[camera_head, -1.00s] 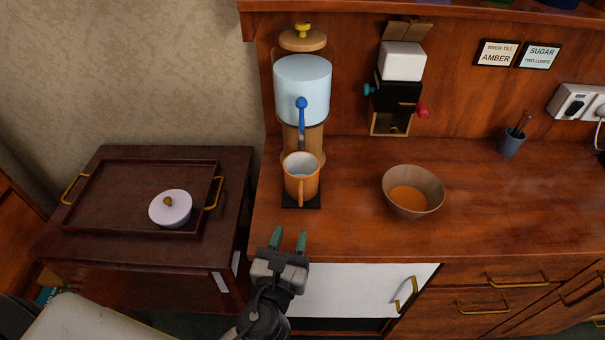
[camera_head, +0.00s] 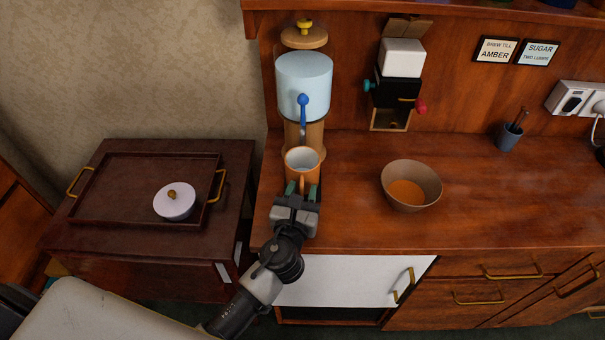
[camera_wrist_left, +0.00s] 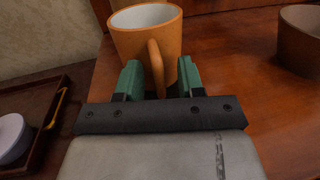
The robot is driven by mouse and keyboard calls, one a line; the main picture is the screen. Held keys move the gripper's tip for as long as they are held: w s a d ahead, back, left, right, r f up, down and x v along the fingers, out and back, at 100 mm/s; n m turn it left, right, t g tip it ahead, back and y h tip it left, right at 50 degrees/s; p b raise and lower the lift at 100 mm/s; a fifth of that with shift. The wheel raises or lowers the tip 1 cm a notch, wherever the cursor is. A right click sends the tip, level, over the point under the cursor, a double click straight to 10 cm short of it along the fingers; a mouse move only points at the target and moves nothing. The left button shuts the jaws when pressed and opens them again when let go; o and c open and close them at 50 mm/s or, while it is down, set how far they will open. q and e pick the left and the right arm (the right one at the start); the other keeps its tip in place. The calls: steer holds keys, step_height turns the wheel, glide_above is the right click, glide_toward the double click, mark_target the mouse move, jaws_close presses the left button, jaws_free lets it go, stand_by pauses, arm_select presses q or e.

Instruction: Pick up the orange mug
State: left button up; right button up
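The orange mug (camera_head: 303,162) stands upright on the wooden counter under the dispenser's blue tap, its handle facing me. It also shows in the left wrist view (camera_wrist_left: 146,33), with a pale inside. My left gripper (camera_head: 302,190) is at the mug's near side. In the left wrist view its green fingers (camera_wrist_left: 157,78) are apart, one on each side of the mug's handle (camera_wrist_left: 156,68). I see a gap between the handle and each finger. My right gripper is not in view.
The dispenser (camera_head: 304,88) stands right behind the mug. A brown bowl (camera_head: 426,184) with orange contents is to the right. A tray (camera_head: 98,219) with a lidded white pot (camera_head: 174,204) is on the lower cabinet at left. The counter's right part is mostly clear.

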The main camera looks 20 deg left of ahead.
arm_select(q)
jaws_close()
steer(key=shift+r, duration=0.15)
